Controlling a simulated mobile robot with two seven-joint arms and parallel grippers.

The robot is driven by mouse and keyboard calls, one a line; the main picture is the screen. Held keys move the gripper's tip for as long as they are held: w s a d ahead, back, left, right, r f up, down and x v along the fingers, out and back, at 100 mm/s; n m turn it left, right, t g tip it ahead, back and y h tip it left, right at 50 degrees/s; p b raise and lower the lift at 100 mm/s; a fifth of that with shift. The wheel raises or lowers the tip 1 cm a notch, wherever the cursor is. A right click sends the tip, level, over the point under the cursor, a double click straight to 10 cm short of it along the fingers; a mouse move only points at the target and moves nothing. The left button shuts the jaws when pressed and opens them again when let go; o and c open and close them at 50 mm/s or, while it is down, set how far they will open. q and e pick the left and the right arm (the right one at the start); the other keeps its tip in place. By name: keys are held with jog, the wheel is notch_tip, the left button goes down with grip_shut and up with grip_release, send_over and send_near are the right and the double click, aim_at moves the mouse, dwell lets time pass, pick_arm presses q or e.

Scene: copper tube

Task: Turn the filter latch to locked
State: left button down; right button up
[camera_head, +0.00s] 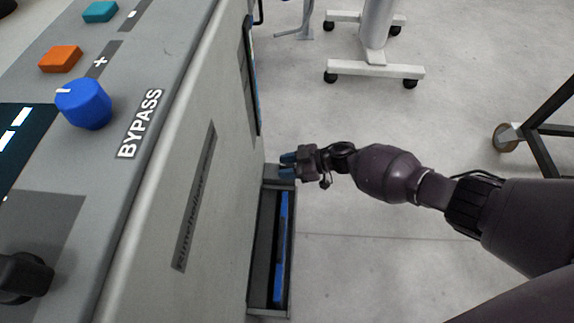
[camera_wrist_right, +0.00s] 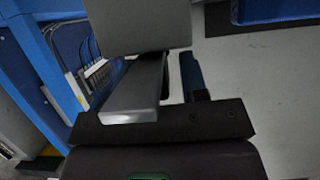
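My right gripper (camera_head: 288,164) points left at the grey machine's side, just above a dark open frame (camera_head: 256,280) with a blue panel (camera_head: 283,240) in it. Its two blue-tipped fingers are apart, with nothing clearly seen between them. In the wrist view one dark blue finger (camera_wrist_right: 190,75) shows. A grey bar (camera_wrist_right: 130,98) lies close beside it and hides where the other finger would be. I cannot tell whether this bar is the filter latch, nor whether it touches the gripper. No latch can be clearly made out in the head view.
The machine's top holds a blue BYPASS knob (camera_head: 84,103), an orange button (camera_head: 60,59), a teal button (camera_head: 100,12) and a black knob (camera_head: 24,277). A wheeled white stand (camera_head: 375,68) is at the back. A dark-framed cart (camera_head: 545,120) is at right. The floor between is clear.

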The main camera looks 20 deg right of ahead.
grip_shut()
pick_arm(q)
jog(key=shift+r, duration=0.15)
pick_arm(e)
jog(key=shift+r+m+t+p, duration=0.15)
jog(key=shift+m+t+p, duration=0.15)
jog(key=shift+p, duration=0.15)
jog(key=shift+r+m+t+h+p, duration=0.15)
jog(key=shift+m+t+h+p, duration=0.35)
jog(key=shift+m+t+p, duration=0.1)
jog(key=shift+m+t+h+p, duration=0.6)
jog(key=shift+m+t, duration=0.2)
jog(key=m+t+h, duration=0.1)
jog(key=m+t+h+p, duration=0.1)
jog(key=m+h, duration=0.1)
jog(key=shift+f, duration=0.3)
pick_arm(q)
jog(key=shift+d+m+g, duration=0.4)
jog(key=shift+g, duration=0.5)
pick_arm(e)
jog(key=shift+s+f+m+t+h, duration=0.15)
jog(key=shift+m+t+h, duration=0.55)
jog(key=shift+m+h, duration=0.4)
jog(key=shift+d, duration=0.1)
